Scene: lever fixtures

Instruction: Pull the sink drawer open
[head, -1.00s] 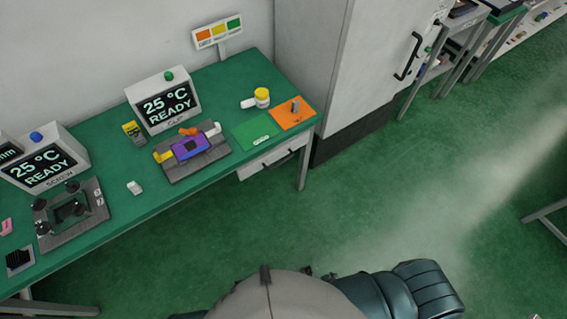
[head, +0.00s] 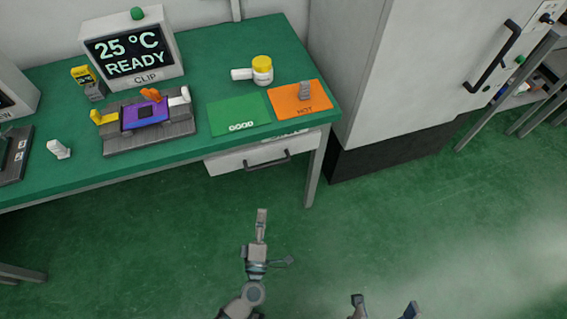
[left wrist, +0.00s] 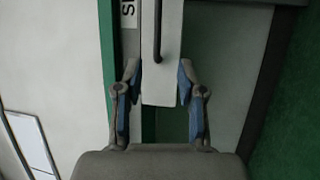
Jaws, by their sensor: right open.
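The sink drawer (head: 225,163) is a white front under the green table's right end, with a dark bar handle (head: 266,163). It looks shut, level under the table edge. In the left wrist view the white drawer front (left wrist: 165,85) and its black handle (left wrist: 157,35) appear upright, ahead of and between the fingers. My left gripper (head: 262,215) is in front of and below the drawer, apart from the handle. In the left wrist view its fingers (left wrist: 156,88) are spread with nothing held. My right gripper (head: 384,304) is open and empty at the bottom edge.
The green table (head: 170,160) holds a clip fixture (head: 150,128), a display (head: 135,50), a yellow-capped bottle (head: 262,70) and an orange mat (head: 300,101). A table leg (head: 315,170) and grey cabinet (head: 400,70) stand right of the drawer. The floor in front is clear.

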